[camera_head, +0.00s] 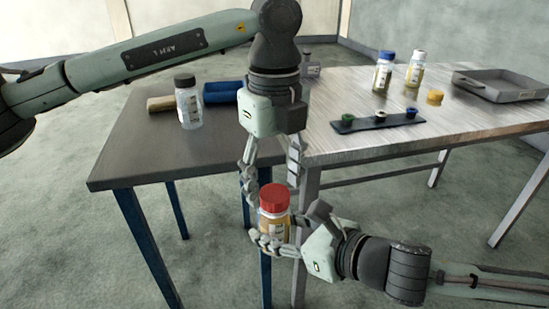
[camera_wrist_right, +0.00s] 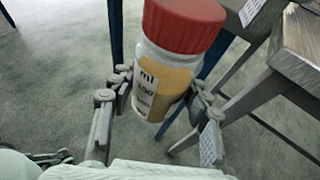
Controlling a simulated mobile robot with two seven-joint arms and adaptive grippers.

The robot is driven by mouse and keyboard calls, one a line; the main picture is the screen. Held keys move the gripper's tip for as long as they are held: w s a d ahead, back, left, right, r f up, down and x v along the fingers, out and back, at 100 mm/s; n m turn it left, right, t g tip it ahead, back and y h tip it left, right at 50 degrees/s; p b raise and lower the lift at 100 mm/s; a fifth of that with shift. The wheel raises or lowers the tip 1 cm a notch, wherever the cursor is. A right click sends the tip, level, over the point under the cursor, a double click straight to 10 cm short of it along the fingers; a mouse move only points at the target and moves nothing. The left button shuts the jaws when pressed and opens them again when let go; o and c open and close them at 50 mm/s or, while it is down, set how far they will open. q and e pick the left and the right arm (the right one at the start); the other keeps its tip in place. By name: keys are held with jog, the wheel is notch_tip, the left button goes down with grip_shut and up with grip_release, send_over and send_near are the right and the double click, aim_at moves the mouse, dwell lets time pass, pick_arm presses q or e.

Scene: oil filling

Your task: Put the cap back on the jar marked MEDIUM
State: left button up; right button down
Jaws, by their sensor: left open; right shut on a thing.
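A jar (camera_head: 275,226) with amber contents and a red cap (camera_head: 274,197) is upright in front of the tables. The red cap sits on top of the jar. My right gripper (camera_head: 270,243) is shut around the jar's body from the right. The right wrist view shows the jar (camera_wrist_right: 162,85) between both fingers; its label has "ml" and smaller print that I cannot read surely. My left gripper (camera_head: 271,180) is open and points down just above the red cap, its fingers spread to either side. I cannot tell whether a finger touches the cap.
The dark table (camera_head: 125,155) holds a black-capped bottle (camera_head: 189,106), a blue bin (camera_head: 223,92) and a tan roll (camera_head: 160,103). The lighter table (camera_head: 350,160) holds a blue-capped jar (camera_head: 382,73), a white-capped jar (camera_head: 415,70), a yellow piece (camera_head: 435,97), a dark strip (camera_head: 362,123) and a grey tray (camera_head: 500,88).

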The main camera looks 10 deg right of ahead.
pick_arm(q)
jog(key=shift+f, duration=0.8)
jog(key=shift+c, duration=0.2)
